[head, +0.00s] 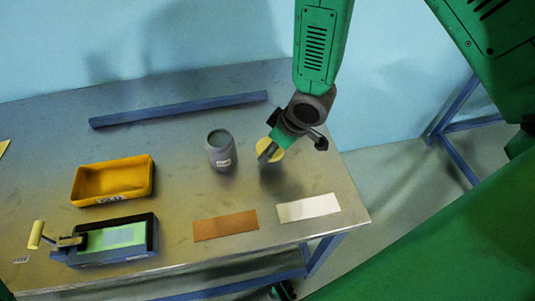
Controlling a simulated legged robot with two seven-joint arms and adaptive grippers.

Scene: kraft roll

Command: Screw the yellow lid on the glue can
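The glue can (221,150) is a grey cylinder with a small white label, upright on the metal table. Its top looks open and dark. The yellow lid (264,144) is a round disc to the right of the can, apart from it, partly hidden by my gripper. My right gripper (267,154) reaches down from the top right, its dark fingertips overlapping the lid in this view. I cannot tell whether it touches the lid or how far its fingers are apart.
A blue-grey bar (180,109) lies at the back. A yellow tray (113,182) and a dark device with a green pad (117,237) and yellow-handled lever are at left. Brown (225,225) and white (308,208) strips lie near the front edge.

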